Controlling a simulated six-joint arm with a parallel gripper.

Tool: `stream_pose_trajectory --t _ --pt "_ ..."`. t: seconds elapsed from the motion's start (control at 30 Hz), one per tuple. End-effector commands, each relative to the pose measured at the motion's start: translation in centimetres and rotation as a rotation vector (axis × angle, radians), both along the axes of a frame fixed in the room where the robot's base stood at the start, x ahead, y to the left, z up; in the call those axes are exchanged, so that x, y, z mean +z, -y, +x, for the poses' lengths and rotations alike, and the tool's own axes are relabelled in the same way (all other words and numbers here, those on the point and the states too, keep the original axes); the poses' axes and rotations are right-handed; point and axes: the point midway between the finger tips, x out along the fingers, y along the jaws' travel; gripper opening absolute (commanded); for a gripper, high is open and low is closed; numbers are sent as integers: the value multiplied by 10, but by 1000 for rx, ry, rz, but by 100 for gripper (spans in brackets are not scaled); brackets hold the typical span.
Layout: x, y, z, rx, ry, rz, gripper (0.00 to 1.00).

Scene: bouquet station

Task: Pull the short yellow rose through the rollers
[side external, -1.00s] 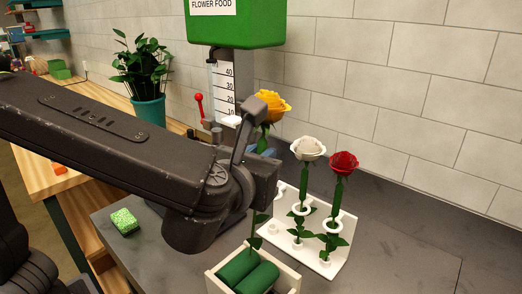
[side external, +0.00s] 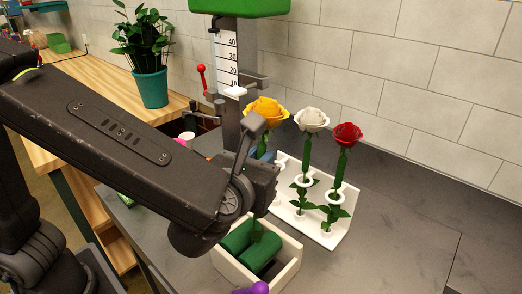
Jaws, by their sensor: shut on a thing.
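The yellow rose (side external: 267,110) is upright, its bloom just above my gripper (side external: 266,178). My gripper is shut on its stem; the jaws and arm hide most of the stem. The two green rollers (side external: 258,254) lie side by side in a white box (side external: 292,268) below. A leafy lower part of the stem (side external: 257,231) shows right at the rollers. I cannot tell whether the stem end is between them.
A white rose (side external: 312,117) and a red rose (side external: 348,134) stand in a white rack (side external: 325,238) just right of the gripper. The flower food dispenser (side external: 238,7) is behind. A purple thing (side external: 254,288) is at the bottom edge. The grey counter at right is clear.

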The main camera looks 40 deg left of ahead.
Motion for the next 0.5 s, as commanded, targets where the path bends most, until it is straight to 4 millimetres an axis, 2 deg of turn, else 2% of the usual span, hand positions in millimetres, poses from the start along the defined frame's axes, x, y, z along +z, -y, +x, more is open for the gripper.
stream_pose_trajectory --t 0.5 --pt "-31 0 -5 1 -4 5 2"
